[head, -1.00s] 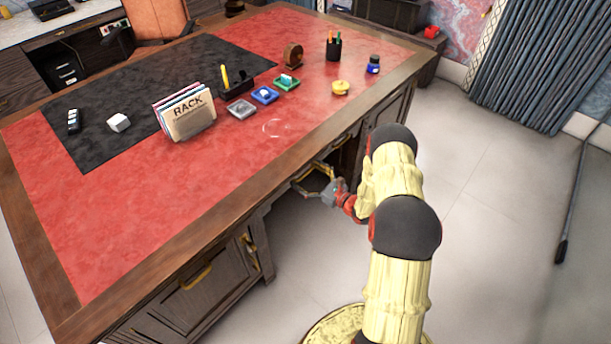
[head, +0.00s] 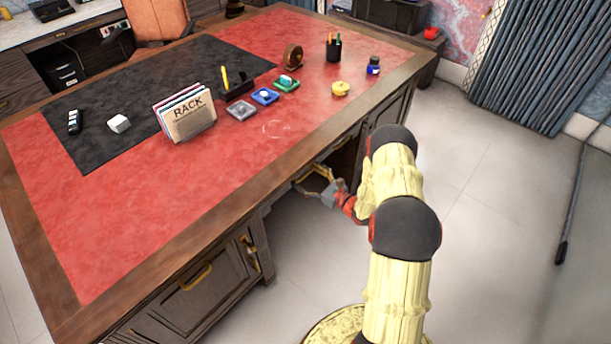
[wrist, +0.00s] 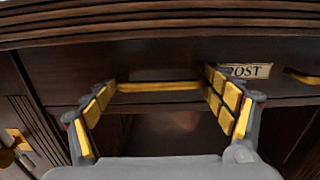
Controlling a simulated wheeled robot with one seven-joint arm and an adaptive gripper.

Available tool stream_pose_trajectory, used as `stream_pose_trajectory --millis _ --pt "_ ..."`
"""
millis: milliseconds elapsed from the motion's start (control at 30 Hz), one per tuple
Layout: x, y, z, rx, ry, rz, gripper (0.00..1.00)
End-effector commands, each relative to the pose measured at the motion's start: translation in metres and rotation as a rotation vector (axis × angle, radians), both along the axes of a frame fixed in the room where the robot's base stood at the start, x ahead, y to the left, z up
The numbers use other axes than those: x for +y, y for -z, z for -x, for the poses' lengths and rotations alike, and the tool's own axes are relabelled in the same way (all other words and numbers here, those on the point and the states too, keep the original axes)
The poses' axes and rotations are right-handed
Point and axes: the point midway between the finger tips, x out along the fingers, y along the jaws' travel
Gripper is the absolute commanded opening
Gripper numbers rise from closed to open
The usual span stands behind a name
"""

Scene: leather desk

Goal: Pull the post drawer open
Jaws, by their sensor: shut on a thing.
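The post drawer (wrist: 210,53) has a dark wooden front under the desk's moulded edge, with a "POST" label (wrist: 245,70). A horizontal brass handle (wrist: 158,86) lies left of the label. My gripper (wrist: 160,94) has its yellow-padded fingers at the two ends of this handle and is shut on it. In the head view my gripper (head: 318,183) is low at the desk's front edge, and the desktop hides most of the drawer. I see no clear gap showing the drawer pulled out.
A second brass handle (wrist: 303,77) is right of the label. The desk (head: 110,225) carries a letter rack (head: 188,118), a pen cup (head: 333,47) and several small items. A cupboard (head: 200,285) stands left of the knee space.

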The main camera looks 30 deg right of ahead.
Motion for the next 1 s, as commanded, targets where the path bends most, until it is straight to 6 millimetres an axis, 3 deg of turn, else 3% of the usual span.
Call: stream_pose_trajectory --millis 167,467,667,1000 --pt "-0.001 -0.001 -0.001 0.000 0.002 -0.002 0.39" --pt "-0.007 -0.001 0.014 0.001 0.005 -0.004 0.38" --pt "-0.021 -0.002 0.049 0.003 0.008 -0.004 0.38" --pt "-0.053 -0.002 0.137 0.002 0.011 -0.005 0.38"
